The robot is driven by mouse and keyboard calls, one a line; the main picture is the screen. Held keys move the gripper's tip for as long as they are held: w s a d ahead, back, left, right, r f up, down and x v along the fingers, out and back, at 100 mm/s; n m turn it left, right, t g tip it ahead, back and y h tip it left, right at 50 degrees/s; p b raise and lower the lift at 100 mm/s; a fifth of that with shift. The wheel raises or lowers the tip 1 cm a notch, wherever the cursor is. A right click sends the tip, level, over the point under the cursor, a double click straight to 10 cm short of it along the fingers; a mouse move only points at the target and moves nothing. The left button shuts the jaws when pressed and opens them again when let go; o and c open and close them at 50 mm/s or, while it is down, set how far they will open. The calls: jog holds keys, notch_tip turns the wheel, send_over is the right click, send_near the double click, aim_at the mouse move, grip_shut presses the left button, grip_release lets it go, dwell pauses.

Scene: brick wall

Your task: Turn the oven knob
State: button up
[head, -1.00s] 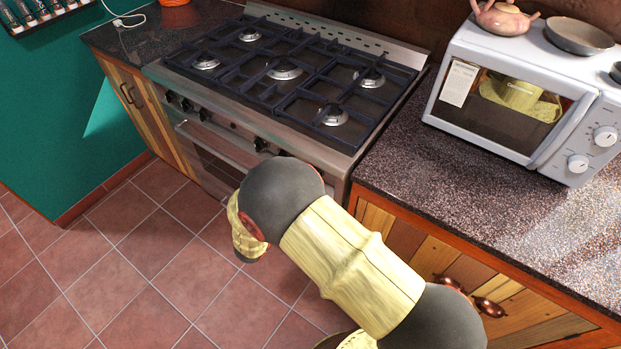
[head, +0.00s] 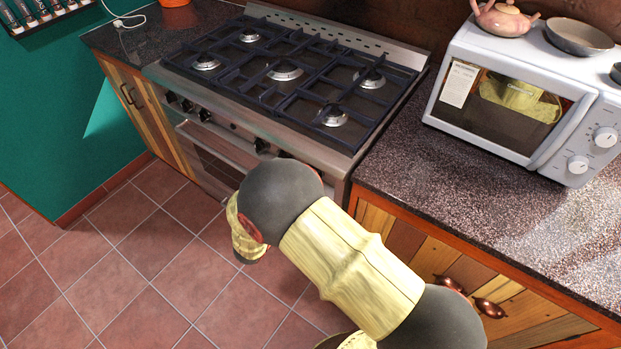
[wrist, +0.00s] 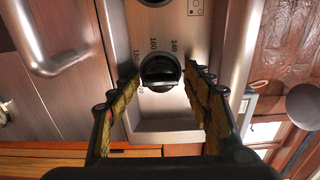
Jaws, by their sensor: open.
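The oven (head: 220,152) is a steel range with black knobs along its front panel. In the wrist view a black oven knob (wrist: 160,72) with printed numbers around it sits on the steel panel. My gripper (wrist: 168,82) is open, with one finger on each side of this knob. I cannot tell whether the fingers touch it; gaps show on both sides. In the head view my arm hides the gripper and the right end of the knob row.
An oven handle (wrist: 55,50) sticks out at upper left in the wrist view. A speckled counter (head: 420,180) with a white microwave (head: 520,95) stands right of the range. The tiled floor (head: 150,260) in front is clear.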

jog(key=v, duration=0.8)
dwell(0.5)
